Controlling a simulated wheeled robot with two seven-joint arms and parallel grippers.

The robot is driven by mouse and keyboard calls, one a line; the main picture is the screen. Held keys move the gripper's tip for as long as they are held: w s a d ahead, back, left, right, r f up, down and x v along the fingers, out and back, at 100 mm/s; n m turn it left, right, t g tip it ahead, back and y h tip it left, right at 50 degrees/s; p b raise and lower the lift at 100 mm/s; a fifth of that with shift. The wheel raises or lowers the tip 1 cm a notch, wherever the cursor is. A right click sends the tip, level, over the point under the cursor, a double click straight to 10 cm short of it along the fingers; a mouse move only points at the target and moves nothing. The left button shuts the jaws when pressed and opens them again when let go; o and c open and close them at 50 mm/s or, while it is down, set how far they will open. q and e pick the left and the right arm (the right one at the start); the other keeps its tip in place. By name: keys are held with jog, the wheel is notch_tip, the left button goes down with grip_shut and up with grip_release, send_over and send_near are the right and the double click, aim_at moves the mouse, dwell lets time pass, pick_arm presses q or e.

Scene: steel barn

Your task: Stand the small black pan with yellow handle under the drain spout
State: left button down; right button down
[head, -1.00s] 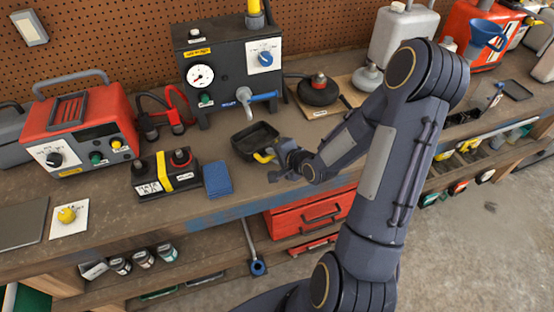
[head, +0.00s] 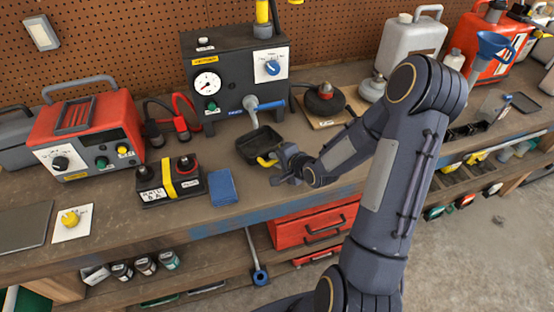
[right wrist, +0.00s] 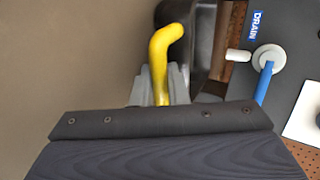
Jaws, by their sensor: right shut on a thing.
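The small black pan (head: 258,143) sits on the workbench in front of the black machine, its yellow handle (head: 266,161) toward me. In the head view the grey drain spout (head: 252,113) hangs just behind and above the pan's far edge. My right gripper (head: 277,162) is shut on the yellow handle. In the right wrist view the handle (right wrist: 163,65) rises from between the grey fingers (right wrist: 160,85), and only part of the dark pan (right wrist: 203,40) shows. The spout (right wrist: 240,56) also shows there, beside a blue lever and a DRAIN label. My left gripper is not in view.
The black machine (head: 232,70) with a gauge stands behind the pan. A battery (head: 170,182) and a blue cloth (head: 222,187) lie left of it. A round black device (head: 325,100) on a board stands right. Bare bench lies in front of the pan.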

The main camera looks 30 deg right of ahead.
jog(key=c, duration=1.3)
grip_release()
jog(key=shift+s, duration=0.1)
jog(key=shift+c, duration=0.2)
jog(key=shift+f, duration=0.2)
jog(key=shift+s+f, duration=0.1)
jog(key=shift+s, duration=0.1)
jog(key=v, duration=0.5)
jog(key=r+v, duration=0.1)
jog(key=v, duration=0.1)
jog(key=shift+r, duration=0.2)
jog(key=shift+r+n, duration=0.35)
jog(key=shift+n, duration=0.05)
jog(key=s+a+r+n+g+y, duration=0.1)
jog(key=s+a+r+n+g, duration=0.1)
jog(key=s, duration=0.4)
jog(key=s+a+r+n+g, duration=0.2)
jog(key=s+a+r+n, duration=0.3)
jog(key=s+a+n, duration=0.1)
jog(key=s+a+r+n+g+y, duration=0.1)
jog(key=s+a+r+n, duration=0.3)
jog(key=s+n, duration=0.2)
jog(key=shift+s+r+g+y, duration=0.3)
jog(key=shift+s+g, duration=0.1)
jog(key=shift+s, duration=0.6)
